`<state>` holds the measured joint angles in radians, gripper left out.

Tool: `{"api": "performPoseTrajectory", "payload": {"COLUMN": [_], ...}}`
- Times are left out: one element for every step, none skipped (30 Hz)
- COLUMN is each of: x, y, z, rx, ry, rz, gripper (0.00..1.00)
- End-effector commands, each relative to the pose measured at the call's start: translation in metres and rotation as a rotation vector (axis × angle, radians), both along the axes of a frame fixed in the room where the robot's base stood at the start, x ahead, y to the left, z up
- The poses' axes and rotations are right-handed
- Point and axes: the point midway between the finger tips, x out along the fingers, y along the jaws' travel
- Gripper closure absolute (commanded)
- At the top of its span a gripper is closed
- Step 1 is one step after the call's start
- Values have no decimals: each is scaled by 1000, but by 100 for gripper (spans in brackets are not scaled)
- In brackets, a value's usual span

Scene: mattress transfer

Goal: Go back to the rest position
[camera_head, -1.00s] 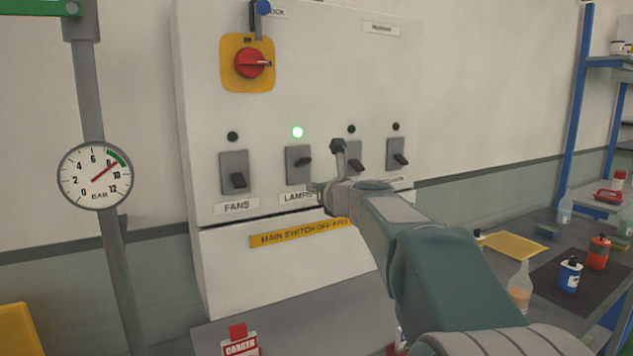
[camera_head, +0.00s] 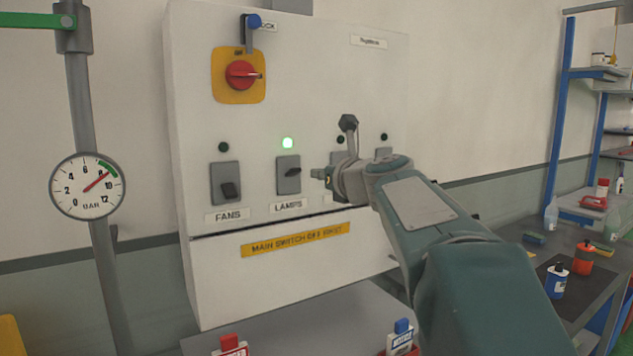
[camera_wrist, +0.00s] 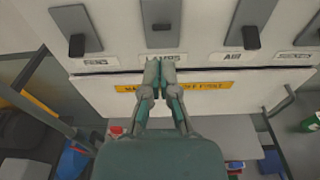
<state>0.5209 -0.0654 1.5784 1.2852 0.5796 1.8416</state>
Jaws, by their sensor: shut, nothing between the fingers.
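My gripper (camera_head: 318,174) is in front of the white switch panel, just right of the lamps switch (camera_head: 288,175). In the wrist view my gripper (camera_wrist: 160,66) has its two fingers together with nothing between them, below the lamps switch (camera_wrist: 163,20). My arm hides part of the two switches on the right.
A red rotary switch (camera_head: 241,75) on a yellow plate sits above, with a blue-knobbed lever (camera_head: 253,22) over it. A pressure gauge (camera_head: 87,186) on a pipe stands left. A bench with bottles (camera_head: 557,280) is at the right. A yellow label (camera_head: 295,240) crosses the panel's lower part.

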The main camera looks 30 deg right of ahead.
Motion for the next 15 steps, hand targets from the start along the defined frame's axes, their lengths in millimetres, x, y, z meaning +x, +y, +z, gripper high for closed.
{"api": "performPoseTrajectory", "payload": {"x": [0,0,0,0,0,0,0,0,0,0,0,0,0,-1,-3], "y": [0,0,0,0,0,0,0,0,0,0,0,0,1,3,9], "z": [0,0,0,0,0,0,0,0,0,0,0,0,-1,-2,-5], "rx": [0,0,0,0,0,0,0,0,0,0,0,0,-6,-19,-53], "ry": [0,0,0,0,0,0,0,0,0,0,0,0,2,5,16], "rz": [0,0,0,0,0,0,0,0,0,0,0,0,2,7,21], "gripper": [100,100,100,100,100,100,100,100,100,100,100,100,100,100,100]}}
